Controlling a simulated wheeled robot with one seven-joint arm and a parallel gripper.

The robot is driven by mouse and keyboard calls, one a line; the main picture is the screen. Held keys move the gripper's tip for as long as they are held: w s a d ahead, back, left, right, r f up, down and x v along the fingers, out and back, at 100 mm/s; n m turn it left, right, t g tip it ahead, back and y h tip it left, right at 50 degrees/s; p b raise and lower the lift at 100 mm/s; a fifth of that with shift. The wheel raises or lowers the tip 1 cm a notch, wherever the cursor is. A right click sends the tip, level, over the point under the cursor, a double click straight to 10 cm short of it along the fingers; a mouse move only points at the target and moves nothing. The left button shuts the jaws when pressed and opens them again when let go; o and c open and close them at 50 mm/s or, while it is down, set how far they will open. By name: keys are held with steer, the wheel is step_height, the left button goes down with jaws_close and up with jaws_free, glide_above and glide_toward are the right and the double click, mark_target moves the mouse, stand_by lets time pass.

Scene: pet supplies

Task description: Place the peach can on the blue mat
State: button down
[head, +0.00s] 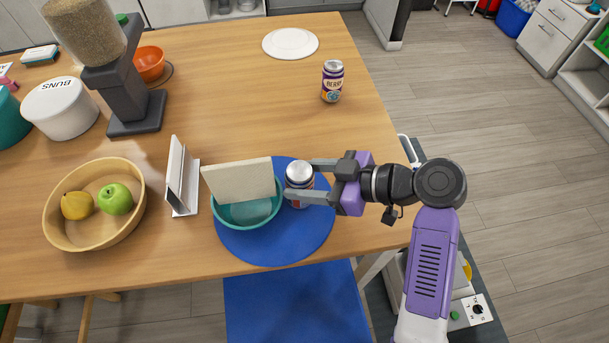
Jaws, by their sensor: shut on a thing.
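My gripper (312,181) reaches in from the right over the blue mat (285,245). It is shut on a can (299,173) with a silver top, one finger on each side. The can is upright over the right part of the mat, close beside a teal bowl (247,213). I cannot tell whether its base touches the mat. Its label is mostly hidden by the fingers, with some red or orange showing low down. The bowl stands on the mat with a beige board-like piece (238,181) leaning up in it.
A purple berry can (332,81) and a white plate (290,43) stand farther back. A white stand (182,178) and a wooden fruit bowl (60,228) are left of the mat. A feeder (122,85) stands back left. The table middle is clear.

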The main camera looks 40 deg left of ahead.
steer(key=shift+f, duration=0.15)
steer(key=shift+f+b, duration=0.1)
steer(key=shift+b, duration=0.2)
steer(key=c, duration=0.6)
jaws_free()
steer(key=shift+r+p, duration=0.2)
steer(key=shift+p, duration=0.1)
steer(key=b+v, duration=0.2)
steer(key=v, duration=1)
